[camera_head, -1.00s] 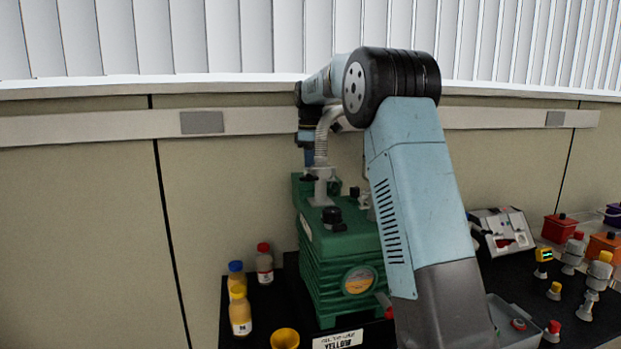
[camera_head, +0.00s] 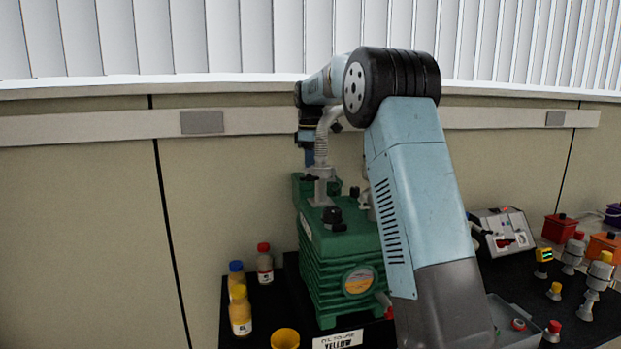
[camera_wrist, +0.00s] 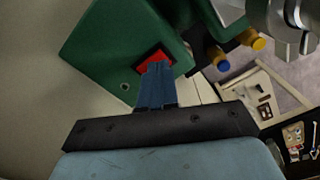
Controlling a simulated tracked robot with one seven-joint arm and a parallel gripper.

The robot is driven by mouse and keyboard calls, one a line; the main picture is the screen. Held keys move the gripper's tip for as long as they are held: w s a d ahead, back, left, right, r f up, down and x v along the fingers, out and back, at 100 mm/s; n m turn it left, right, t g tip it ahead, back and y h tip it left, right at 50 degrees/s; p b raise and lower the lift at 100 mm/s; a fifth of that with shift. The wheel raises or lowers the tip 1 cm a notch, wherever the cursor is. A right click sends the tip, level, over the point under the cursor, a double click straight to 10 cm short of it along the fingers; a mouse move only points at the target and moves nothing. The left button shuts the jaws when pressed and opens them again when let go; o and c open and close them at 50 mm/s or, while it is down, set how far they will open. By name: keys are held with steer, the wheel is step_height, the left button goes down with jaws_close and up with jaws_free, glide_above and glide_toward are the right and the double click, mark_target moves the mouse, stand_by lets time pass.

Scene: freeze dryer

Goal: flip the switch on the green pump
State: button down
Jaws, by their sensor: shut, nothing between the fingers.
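The green pump (camera_head: 342,258) stands on the black bench top in the head view, partly hidden by my arm. In the wrist view the pump's green housing (camera_wrist: 115,48) fills the upper left. A red switch (camera_wrist: 152,57) in a dark frame is set in its face. My gripper (camera_wrist: 158,68) is shut and empty. Its blue fingertips are at the switch and cover its lower part; I cannot tell whether they touch it. In the head view the gripper is mostly hidden behind the pump's pipe.
Bottles with yellow (camera_head: 240,312), blue and red caps stand left of the pump, near a yellow cup (camera_head: 285,339). A silver pipe (camera_head: 323,150) rises from the pump top. A white device (camera_head: 503,232) and several small fittings stand at right. The wall is close behind.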

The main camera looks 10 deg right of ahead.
steer(key=shift+f, duration=0.95)
stand_by(0.6)
steer(key=shift+r, duration=3.5)
